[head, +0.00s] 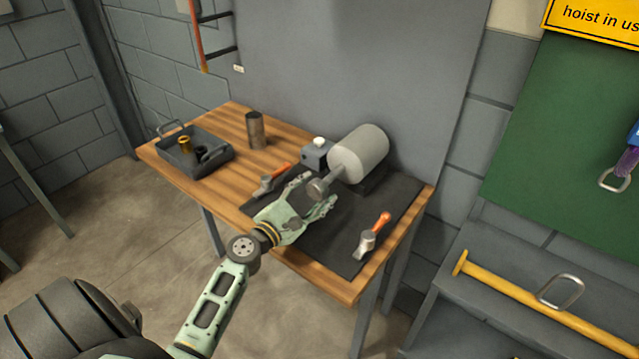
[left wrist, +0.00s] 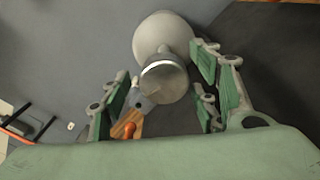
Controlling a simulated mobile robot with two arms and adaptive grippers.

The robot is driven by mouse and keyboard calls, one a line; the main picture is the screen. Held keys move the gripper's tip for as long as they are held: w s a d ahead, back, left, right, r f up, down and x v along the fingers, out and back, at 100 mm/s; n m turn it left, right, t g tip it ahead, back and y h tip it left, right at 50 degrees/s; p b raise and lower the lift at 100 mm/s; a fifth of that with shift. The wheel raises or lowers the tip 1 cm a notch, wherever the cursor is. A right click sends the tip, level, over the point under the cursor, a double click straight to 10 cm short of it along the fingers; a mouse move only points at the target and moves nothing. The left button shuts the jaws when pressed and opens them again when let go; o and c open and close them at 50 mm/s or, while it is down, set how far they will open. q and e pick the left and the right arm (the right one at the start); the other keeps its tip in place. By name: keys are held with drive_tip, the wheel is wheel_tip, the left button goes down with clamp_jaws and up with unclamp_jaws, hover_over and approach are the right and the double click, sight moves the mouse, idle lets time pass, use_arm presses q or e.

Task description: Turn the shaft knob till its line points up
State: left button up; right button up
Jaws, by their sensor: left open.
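The shaft knob (head: 317,188) is a grey metal disc on the near end of a shaft from the pale grey cylindrical casing (head: 360,152). In the left wrist view the knob (left wrist: 164,82) lies ahead between the fingers, with the casing (left wrist: 162,35) behind it. A dark band edge crosses its face; I cannot tell clearly which way any line points. My left gripper (head: 318,190) is open around the knob's near side, and its fingers also show in the left wrist view (left wrist: 160,100). I cannot see contact. My right gripper is not in view.
On the wooden table (head: 190,190), a black mat (head: 315,245) carries two orange-handled tools (head: 372,236). A blue-grey box (head: 317,154) is beside the casing. A yellow bar (head: 530,295) lies right.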

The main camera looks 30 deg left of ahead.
sight(330, 179)
use_arm(q)
drive_tip(key=shift+w, duration=1.25)
drive_tip(key=shift+w+f, duration=0.1)
drive_tip(key=shift+w, duration=0.2)
drive_tip(key=c, duration=1.1)
drive_tip(key=shift+c, duration=0.2)
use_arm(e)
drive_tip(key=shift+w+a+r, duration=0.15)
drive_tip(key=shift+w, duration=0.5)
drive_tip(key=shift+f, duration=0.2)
